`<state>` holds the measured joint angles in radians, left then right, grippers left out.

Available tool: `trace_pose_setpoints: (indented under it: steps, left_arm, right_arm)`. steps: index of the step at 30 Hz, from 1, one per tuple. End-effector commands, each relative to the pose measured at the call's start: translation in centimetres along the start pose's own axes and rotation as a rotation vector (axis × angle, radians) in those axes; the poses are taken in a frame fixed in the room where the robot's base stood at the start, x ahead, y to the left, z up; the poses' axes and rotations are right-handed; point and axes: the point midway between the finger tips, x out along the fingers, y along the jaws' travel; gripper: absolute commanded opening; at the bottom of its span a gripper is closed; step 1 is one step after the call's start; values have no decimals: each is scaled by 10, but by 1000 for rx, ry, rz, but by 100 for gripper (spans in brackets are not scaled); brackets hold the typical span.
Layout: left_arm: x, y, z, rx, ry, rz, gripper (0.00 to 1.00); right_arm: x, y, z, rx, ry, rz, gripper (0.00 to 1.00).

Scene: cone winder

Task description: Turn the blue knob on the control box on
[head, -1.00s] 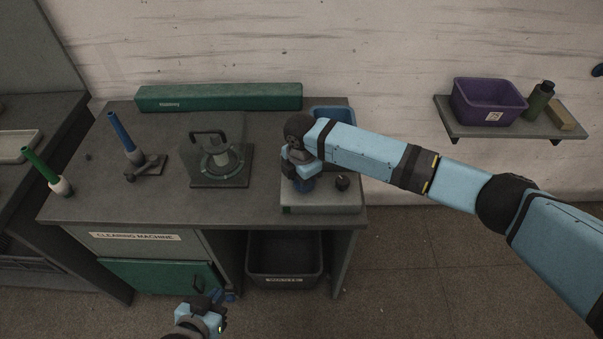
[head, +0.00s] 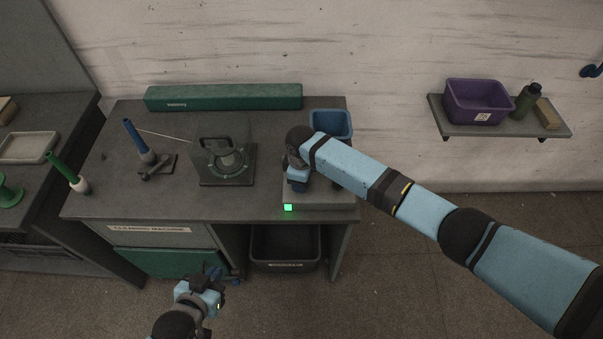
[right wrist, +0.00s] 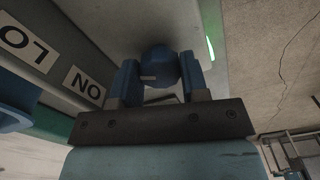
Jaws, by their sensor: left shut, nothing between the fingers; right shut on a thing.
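The control box (head: 325,199) stands at the right front of the bench, and a green light (head: 288,207) is lit on its front face. My right gripper (head: 299,184) reaches down over it, covering much of its top. In the right wrist view the blue knob (right wrist: 162,68) sits between my two blue fingers, which are shut on it. A pale mark on the knob faces left. An ON label (right wrist: 85,86) is on the panel to its left. My left gripper (head: 214,275) is shut and empty, low in front of the bench, well away from the box.
A hooded unit with a handle (head: 226,166) stands left of the box. A blue bin (head: 331,124) is behind it. A dark bin (head: 285,266) is under the bench.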

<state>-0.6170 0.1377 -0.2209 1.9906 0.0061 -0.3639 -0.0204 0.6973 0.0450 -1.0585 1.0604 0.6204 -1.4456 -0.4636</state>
Motion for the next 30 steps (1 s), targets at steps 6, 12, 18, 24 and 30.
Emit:
trace_pose_setpoints:
  steps: [6,12,18,24,30]
  left_arm:
    - [-7,-1,-5,-3,-9,-4,0]
    - [-10,0,-7,-5,-10,-5,0]
    - [-10,1,-8,-6,-10,-5,0]
    - [-10,1,-8,-6,-9,-5,0]
    - [-10,0,-8,-6,-9,-5,0]
  right_arm:
    - [-2,0,0,112,1,-1,17]
    - [-2,0,-1,166,1,1,17]
    - [-1,0,0,183,1,1,17]
    - [-1,0,0,184,1,1,17]
    - [-1,0,0,184,2,1,59]
